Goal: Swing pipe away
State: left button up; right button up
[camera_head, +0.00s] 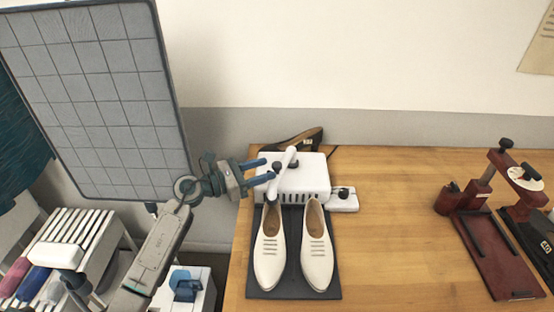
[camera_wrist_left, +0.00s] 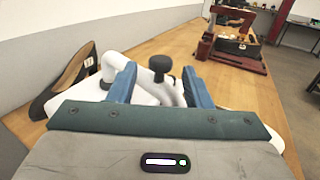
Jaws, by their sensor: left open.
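A white pipe (camera_head: 288,160) lies slanted across the top of a white box-shaped dryer (camera_head: 305,180) with a dark knob beside it. The pipe also shows in the left wrist view (camera_wrist_left: 150,82), running between my blue fingers with its far end bending off to the left. My left gripper (camera_head: 270,169) is open, its two fingers at the left edge of the dryer, one on each side of the pipe. Whether a finger touches the pipe I cannot tell. White shoes (camera_head: 268,252) stand on a dark mat (camera_head: 293,290) in front. My right gripper is not in view.
Dark red stands (camera_head: 492,240) are at the right. The table (camera_head: 400,220) between is clear. A grey gridded panel (camera_head: 100,100) stands at the left.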

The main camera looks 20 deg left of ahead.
aim_at(277, 164)
pick_arm(q)
jog(key=x, duration=0.1)
jog(key=p+x, duration=0.1)
jog(key=x, duration=0.1)
jog(key=shift+w+d+r, duration=0.2)
jog(key=shift+d, duration=0.1)
jog(key=shift+w+d, duration=0.2)
jog(key=shift+w+d+f+p, duration=0.15)
jog(key=shift+w+d+p, duration=0.05)
jog(key=shift+p, duration=0.1)
grip_shut()
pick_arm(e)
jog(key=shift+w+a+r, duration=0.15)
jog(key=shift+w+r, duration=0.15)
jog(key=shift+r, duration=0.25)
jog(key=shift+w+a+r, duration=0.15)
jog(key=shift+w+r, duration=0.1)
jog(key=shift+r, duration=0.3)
